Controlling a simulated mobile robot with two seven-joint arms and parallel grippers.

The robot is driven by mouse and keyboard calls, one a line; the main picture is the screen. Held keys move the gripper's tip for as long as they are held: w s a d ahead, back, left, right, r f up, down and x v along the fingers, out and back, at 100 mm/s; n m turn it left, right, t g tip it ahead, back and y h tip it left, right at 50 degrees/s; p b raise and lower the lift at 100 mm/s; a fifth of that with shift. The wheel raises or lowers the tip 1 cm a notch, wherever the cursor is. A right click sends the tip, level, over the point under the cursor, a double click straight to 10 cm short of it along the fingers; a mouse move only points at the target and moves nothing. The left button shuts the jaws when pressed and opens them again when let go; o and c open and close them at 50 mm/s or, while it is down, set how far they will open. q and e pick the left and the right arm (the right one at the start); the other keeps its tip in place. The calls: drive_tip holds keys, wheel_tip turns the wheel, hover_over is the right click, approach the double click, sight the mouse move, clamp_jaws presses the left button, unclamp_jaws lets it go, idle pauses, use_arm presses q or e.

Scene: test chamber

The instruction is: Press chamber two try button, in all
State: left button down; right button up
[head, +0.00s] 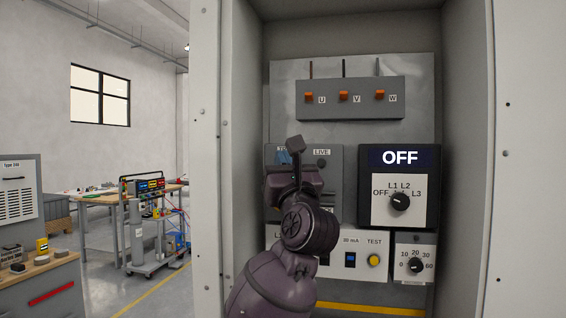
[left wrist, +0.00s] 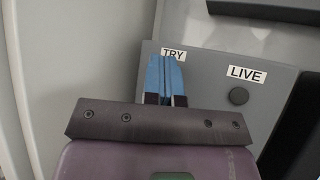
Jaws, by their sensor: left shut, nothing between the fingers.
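A grey box (head: 335,185) on the cabinet's back panel carries a TRY label (left wrist: 173,54) and a LIVE label (left wrist: 246,73). A dark round lamp or knob (left wrist: 238,96) sits under LIVE. My left gripper (head: 285,157) is shut and empty, its blue fingertips at the TRY label. In the left wrist view its fingers (left wrist: 165,60) lie together over the spot just below TRY, and the tips overlap the label's lower edge. No button shows there; the fingers hide that spot. I cannot tell whether the tips touch the box. My right gripper is not in view.
Right of the box, a display (head: 399,157) reads OFF above a rotary selector (head: 399,202). A yellow TEST button (head: 374,261) and a dial (head: 415,265) sit below. Orange U, V, W terminals (head: 344,97) are above. Cabinet side walls (head: 468,150) bound the space.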

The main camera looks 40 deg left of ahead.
use_arm(q)
drive_tip(key=shift+w, duration=0.15)
idle(0.5)
drive_tip(key=shift+s+d+p, duration=0.35)
drive_tip(key=shift+s, duration=0.45)
drive_tip(key=shift+s+d+p, duration=0.25)
drive_tip(key=shift+s+d, duration=0.15)
drive_tip(key=shift+s, duration=0.35)
drive_tip(key=shift+s+d+p, duration=0.2)
drive_tip(key=shift+s+d, duration=0.25)
drive_tip(key=shift+s, duration=0.25)
drive_tip(key=shift+s+d+p, duration=0.25)
drive_tip(key=shift+s+d, duration=0.15)
drive_tip(key=shift+s, duration=0.35)
